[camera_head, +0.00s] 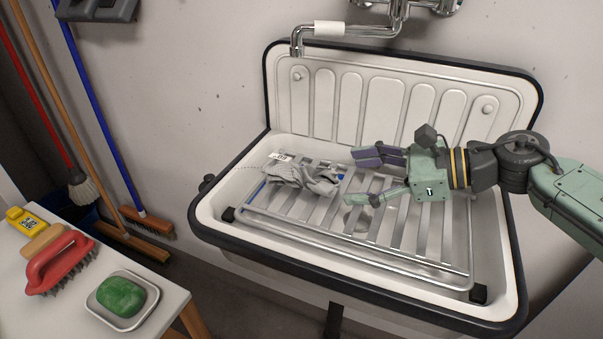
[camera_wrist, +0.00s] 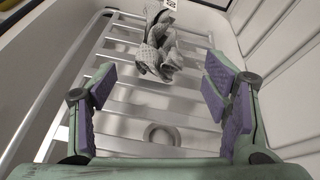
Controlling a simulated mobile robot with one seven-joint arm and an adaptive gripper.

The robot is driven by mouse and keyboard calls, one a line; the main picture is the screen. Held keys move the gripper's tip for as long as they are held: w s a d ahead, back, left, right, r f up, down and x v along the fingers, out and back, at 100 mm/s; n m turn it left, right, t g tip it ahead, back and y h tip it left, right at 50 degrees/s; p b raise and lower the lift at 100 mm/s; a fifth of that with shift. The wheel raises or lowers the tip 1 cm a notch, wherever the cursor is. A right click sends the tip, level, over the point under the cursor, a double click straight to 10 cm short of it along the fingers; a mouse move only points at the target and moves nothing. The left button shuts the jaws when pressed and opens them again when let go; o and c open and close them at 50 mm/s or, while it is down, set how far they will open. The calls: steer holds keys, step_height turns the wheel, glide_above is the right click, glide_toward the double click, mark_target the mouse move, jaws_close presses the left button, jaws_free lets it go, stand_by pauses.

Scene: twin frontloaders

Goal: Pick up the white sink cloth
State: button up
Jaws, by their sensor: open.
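The white sink cloth (camera_head: 305,176) lies crumpled on the slatted metal rack (camera_head: 400,235) inside the sink, towards its left side. It looks light grey, and a small white tag (camera_head: 280,158) with dark print shows at its upper edge. My gripper (camera_head: 358,178) is open and empty over the rack, just right of the cloth, with its fingers pointing left at it. In the wrist view the cloth (camera_wrist: 158,42) lies ahead, at the top middle, beyond the fingertips. The two purple-padded fingers of my gripper (camera_wrist: 160,88) are spread wide, with nothing between them.
The white sink (camera_head: 225,205) has a dark rim and a raised ribbed back. A metal tap (camera_head: 350,30) hangs above it. At the left, a white table (camera_head: 60,310) holds a red brush (camera_head: 58,258) and green soap (camera_head: 122,296) in a dish. Brooms (camera_head: 95,100) lean on the wall.

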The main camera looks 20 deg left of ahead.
mark_target(339, 181)
steer(key=shift+f+p+x, duration=0.2)
steer(key=shift+p+x, duration=0.5)
steer(key=shift+x, duration=1.65)
steer(key=shift+d, duration=0.1)
steer(key=shift+c, duration=0.5)
steer(key=c, duration=1.3)
